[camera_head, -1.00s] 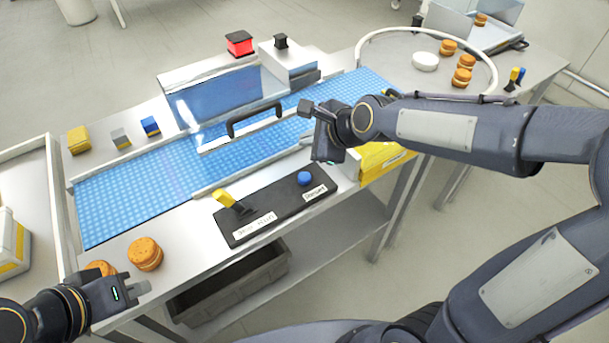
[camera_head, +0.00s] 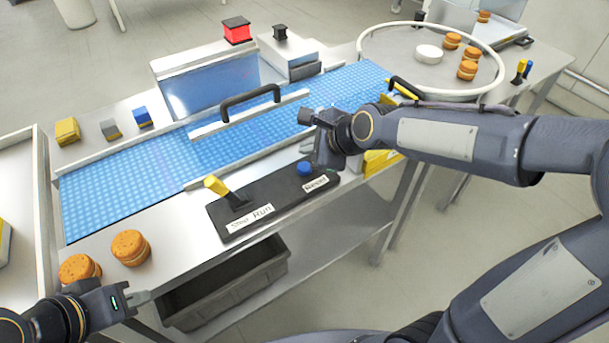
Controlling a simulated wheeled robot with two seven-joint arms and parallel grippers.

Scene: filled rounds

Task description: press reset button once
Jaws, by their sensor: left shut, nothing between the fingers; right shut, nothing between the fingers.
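A round blue button (camera_head: 304,168) stands on the right part of a black control panel (camera_head: 270,202) at the table's front edge. A small white label with print too blurred to read sits just in front of it. My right gripper (camera_head: 326,164) is shut and empty, pointing down just right of the button. It appears apart from the button; its height above the panel is hard to judge. My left gripper (camera_head: 142,297) is shut and empty at the lower left, near the table's front edge, far from the button.
A yellow lever (camera_head: 216,186) with Stop and Run labels shares the panel. Behind are a blue belt (camera_head: 125,185) and a black-handled bar (camera_head: 250,101). A grey bin (camera_head: 225,291) sits below.

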